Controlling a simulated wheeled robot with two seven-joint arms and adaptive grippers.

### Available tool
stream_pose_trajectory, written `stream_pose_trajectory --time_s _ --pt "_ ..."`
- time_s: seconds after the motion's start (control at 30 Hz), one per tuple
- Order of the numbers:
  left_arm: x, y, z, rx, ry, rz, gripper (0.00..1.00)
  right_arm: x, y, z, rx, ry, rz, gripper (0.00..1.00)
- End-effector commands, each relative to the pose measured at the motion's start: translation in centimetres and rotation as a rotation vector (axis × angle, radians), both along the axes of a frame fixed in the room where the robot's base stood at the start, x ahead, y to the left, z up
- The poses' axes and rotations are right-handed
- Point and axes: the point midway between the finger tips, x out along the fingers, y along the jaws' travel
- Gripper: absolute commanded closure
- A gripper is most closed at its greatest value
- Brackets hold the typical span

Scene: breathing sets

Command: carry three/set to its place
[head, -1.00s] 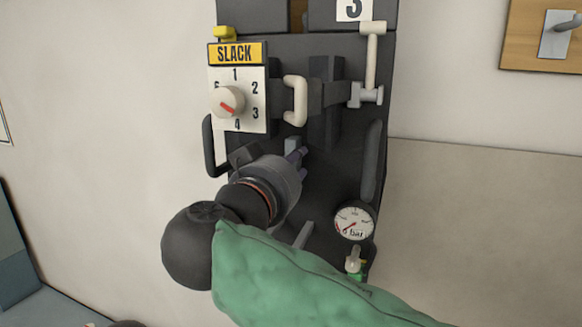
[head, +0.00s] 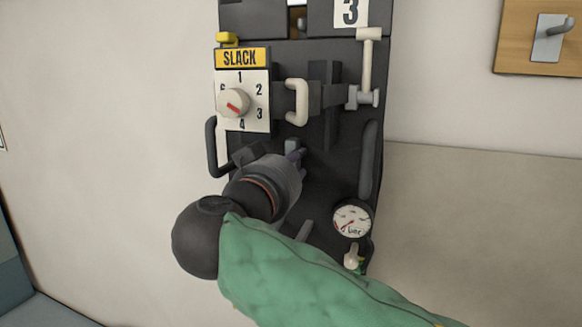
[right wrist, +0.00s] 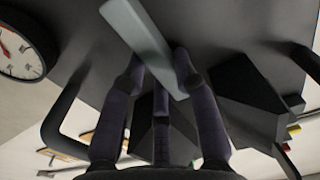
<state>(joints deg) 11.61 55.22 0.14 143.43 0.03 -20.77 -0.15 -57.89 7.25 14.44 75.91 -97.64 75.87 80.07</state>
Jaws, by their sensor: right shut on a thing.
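The set numbered 3 is a dark upright board (head: 325,190) with a number plate (head: 350,12) at its top. It carries a SLACK dial (head: 234,103), a pale handle (head: 297,102), a white lever (head: 367,65) and a pressure gauge (head: 352,221). My right gripper (head: 297,152) is at the middle of the board, its arm covering the lower part. In the right wrist view its dark fingers (right wrist: 160,75) are closed around a pale grey bar (right wrist: 145,45) on the board. My left gripper is not in view.
Pale wall lies on both sides of the board. A blue-grey surface (head: 45,310) is at the lower left.

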Motion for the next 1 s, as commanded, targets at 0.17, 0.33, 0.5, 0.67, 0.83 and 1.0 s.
stream_pose_trajectory --time_s 0.17,0.33,0.5,0.67,0.83,1.0 --pt "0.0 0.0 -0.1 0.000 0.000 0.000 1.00 0.3 -0.4 0.5 0.004 -0.010 -0.001 1.00" --pt "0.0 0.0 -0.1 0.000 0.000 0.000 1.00 0.6 -0.5 0.5 0.004 -0.010 -0.001 1.00" --pt "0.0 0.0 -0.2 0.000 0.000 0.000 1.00 0.9 -0.6 0.5 0.004 -0.010 -0.001 1.00" --pt "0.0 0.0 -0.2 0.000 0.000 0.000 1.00 1.2 -0.7 0.5 0.004 -0.010 -0.001 1.00" --pt "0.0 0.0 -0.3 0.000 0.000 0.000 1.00 1.5 -0.8 0.5 0.004 -0.010 -0.001 1.00" --pt "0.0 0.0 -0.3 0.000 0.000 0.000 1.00 1.9 -0.9 0.5 0.004 -0.010 -0.001 1.00"
